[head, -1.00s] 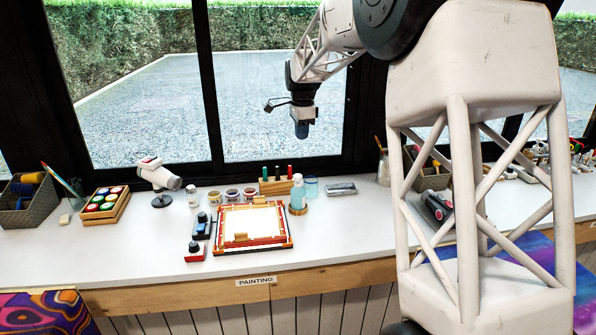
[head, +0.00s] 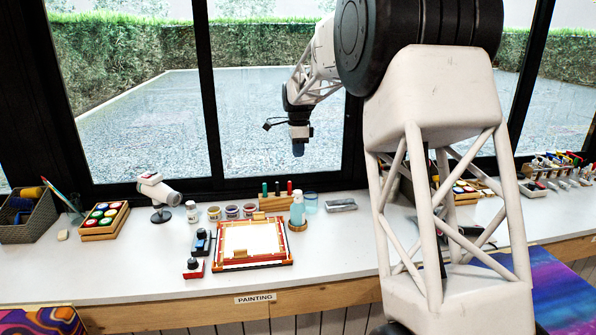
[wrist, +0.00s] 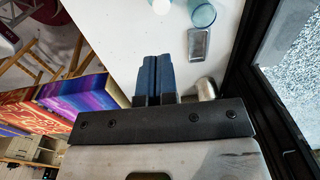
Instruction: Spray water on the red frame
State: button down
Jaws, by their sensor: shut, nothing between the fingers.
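The red frame (head: 286,246) lies flat on the white table, with a pale panel (head: 248,238) inside it. A pale blue bottle (head: 297,209), which looks like the spray bottle, stands upright on a round wooden coaster (head: 298,226) at the frame's back right corner. My gripper (head: 298,151) is in the air above and behind the bottle, in front of the window, touching nothing. In the wrist view its blue fingers (wrist: 153,78) are together and empty, pointing over the table. The red frame is not clearly seen in that view.
Paint jars (head: 232,211) and a wooden marker holder (head: 275,201) stand behind the frame. A blue glass (head: 311,203) and a metal tin (head: 341,205) are right of the bottle.

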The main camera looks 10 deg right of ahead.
aim_at(298, 192)
jog(key=f, duration=1.3)
jog(key=shift+w+f, duration=0.25)
jog(key=shift+f, duration=0.1)
jog(key=shift+f, duration=1.45)
jog(key=shift+s, duration=0.1)
notch_tip(298, 192, up, 15)
jog(key=shift+s, duration=0.1)
jog(key=shift+r, duration=0.1)
